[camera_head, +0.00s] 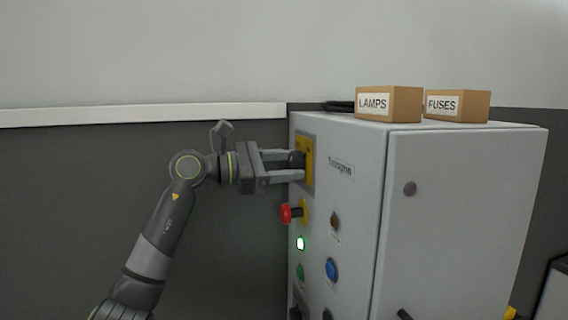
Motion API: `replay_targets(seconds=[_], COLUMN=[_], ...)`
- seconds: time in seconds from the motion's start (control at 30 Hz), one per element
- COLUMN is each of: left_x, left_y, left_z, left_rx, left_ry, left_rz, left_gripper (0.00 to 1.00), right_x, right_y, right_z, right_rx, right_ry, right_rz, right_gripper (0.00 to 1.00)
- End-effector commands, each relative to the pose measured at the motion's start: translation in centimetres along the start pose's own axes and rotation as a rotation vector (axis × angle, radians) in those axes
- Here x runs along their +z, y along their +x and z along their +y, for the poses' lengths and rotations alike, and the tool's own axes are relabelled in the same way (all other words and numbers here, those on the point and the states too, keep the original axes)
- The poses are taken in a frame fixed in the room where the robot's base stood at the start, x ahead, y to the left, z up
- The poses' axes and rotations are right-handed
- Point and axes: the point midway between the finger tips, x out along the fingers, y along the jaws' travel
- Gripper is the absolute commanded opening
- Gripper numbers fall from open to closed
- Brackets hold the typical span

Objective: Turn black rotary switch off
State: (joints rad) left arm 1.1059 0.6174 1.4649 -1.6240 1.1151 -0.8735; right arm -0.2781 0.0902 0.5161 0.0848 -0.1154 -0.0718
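The black rotary switch (297,159) sits on a yellow plate (308,161) near the top of the grey cabinet's front panel. My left gripper (295,163) comes in from the left, with one finger above and one below the switch knob. Its fingers reach up to the plate, around the knob. Whether they press on the knob is too small to tell. The knob's exact angle is partly hidden by the fingers. My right gripper is not in view.
The grey cabinet (455,200) carries a LAMPS box (405,104) and a FUSES box (470,106) on top.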

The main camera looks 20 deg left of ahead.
Motion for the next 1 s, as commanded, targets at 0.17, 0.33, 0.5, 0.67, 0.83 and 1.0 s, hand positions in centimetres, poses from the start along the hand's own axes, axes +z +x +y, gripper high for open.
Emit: replay_targets(seconds=[0.17, 0.33, 0.5, 0.67, 0.83, 1.0], left_x=[0.16, 0.38, 0.28, 0.14, 0.05, -0.22], left_y=[-0.08, -0.12, -0.11, -0.08, -0.06, -0.96], left_z=[0.35, 0.43, 0.35, 0.29, 0.27, 0.22], left_rx=[0.012, 0.013, 0.01, 0.01, 0.01, 0.01], left_ry=[0.002, 0.006, 0.004, 0.0, -0.003, -0.002], left_rz=[-0.003, -0.005, -0.004, -0.001, 0.001, 0.002], left_gripper=[0.18, 0.45, 0.59, 0.59, 0.59, 0.59], right_x=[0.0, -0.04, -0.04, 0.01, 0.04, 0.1], right_y=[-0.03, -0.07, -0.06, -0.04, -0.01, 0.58], right_z=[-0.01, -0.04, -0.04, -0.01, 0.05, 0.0], right_rx=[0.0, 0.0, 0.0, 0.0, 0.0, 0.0], right_ry=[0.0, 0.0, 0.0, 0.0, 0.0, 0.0], right_rz=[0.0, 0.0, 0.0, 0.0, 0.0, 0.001], right_gripper=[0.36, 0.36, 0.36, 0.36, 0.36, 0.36])
